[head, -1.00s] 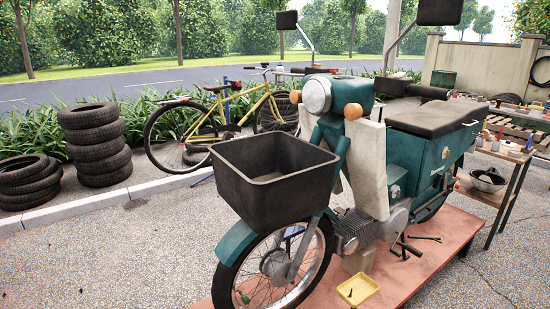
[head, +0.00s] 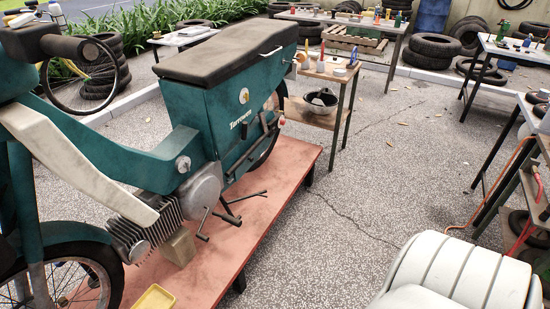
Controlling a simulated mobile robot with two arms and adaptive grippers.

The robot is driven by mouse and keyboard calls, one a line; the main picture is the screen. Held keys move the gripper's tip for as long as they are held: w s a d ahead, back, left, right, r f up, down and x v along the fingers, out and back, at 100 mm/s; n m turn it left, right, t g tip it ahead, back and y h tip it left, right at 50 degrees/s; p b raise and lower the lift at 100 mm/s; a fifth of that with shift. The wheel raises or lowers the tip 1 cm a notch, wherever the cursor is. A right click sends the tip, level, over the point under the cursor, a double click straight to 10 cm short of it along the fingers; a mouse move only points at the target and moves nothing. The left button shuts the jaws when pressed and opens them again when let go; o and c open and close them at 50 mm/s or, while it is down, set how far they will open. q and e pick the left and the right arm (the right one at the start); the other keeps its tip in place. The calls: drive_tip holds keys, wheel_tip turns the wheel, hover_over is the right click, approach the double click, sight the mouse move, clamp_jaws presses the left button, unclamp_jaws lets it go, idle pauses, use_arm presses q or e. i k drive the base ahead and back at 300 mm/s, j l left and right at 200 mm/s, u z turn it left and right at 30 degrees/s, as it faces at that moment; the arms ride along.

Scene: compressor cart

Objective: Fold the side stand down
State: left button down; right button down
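The teal moped (head: 218,112) stands upright on a low red platform (head: 262,214), its front wheel (head: 72,268) at the lower left. Below the engine (head: 150,228), dark thin rods and a pedal-like lever (head: 228,214) stick out low on the near side. One rod (head: 248,196) lies nearly level just above the platform; it may be the side stand, but I cannot tell it surely from the foot levers. A pale block (head: 180,246) sits under the engine. Neither of my grippers is in view.
A yellow tray (head: 155,298) lies at the platform's front. A small wooden table (head: 330,72) with bottles stands behind the moped. A pale ribbed form (head: 462,268), unclear what, fills the lower right. Open gravel (head: 345,215) lies between it and the platform.

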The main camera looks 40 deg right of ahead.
sight(260, 194)
drive_tip(key=i+l, duration=0.1)
drive_tip(key=l, duration=0.45)
drive_tip(key=i+l, duration=0.1)
drive_tip(key=l, duration=0.4)
drive_tip(key=i+l, duration=0.1)
drive_tip(key=l, duration=0.45)
drive_tip(key=i+l, duration=0.1)
drive_tip(key=l, duration=0.45)
drive_tip(key=i+l+u, duration=0.1)
drive_tip(key=l, duration=0.4)
drive_tip(key=i+l, duration=0.25)
drive_tip(key=l, duration=0.15)
drive_tip(key=i+l, duration=0.25)
drive_tip(key=l, duration=0.15)
